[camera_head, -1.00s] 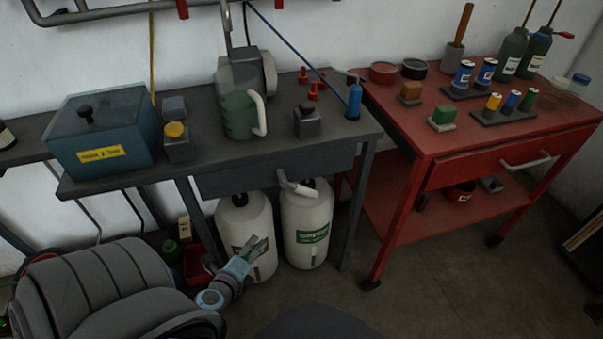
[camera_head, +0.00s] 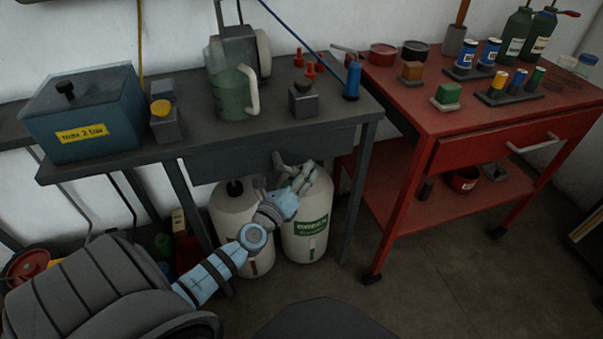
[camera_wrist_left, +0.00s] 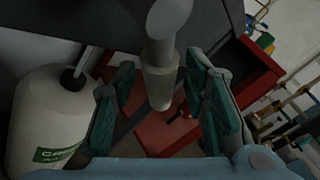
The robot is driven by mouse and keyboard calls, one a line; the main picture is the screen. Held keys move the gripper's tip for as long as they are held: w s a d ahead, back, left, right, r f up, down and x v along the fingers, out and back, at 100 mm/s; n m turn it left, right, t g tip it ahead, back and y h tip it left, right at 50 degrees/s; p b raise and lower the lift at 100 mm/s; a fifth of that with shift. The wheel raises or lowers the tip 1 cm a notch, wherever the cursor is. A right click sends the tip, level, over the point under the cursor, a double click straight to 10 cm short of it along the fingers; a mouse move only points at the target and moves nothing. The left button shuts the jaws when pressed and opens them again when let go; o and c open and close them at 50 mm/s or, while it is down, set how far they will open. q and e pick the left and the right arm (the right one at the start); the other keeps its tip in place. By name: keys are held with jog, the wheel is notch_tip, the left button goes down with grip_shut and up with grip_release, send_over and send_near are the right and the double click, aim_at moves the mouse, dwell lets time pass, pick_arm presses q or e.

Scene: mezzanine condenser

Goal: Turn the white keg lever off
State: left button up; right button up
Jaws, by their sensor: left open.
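Two white kegs stand under the grey workbench: the left keg (camera_head: 225,208) is partly behind my left arm, and the right keg (camera_head: 318,222) has a green label. A pale lever-like handle (camera_head: 278,161) sticks out from the bench's front, above the right keg. My left gripper (camera_head: 298,174) is at this handle, in front of the right keg's top. In the left wrist view the pale handle (camera_wrist_left: 160,75) lies between the open fingers, with gaps at both sides. The right keg (camera_wrist_left: 45,125) and its black cap are at the left there. My right gripper is not in view.
The grey bench (camera_head: 110,168) carries a blue box (camera_head: 85,115), a green jug (camera_head: 232,95) and small blocks. A red cart (camera_head: 400,215) stands close to the right. The floor (camera_head: 440,290) in front of the cart is clear.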

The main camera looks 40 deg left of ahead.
pick_arm(q)
jog(key=shift+w, duration=0.1)
grip_shut()
dwell(0.3)
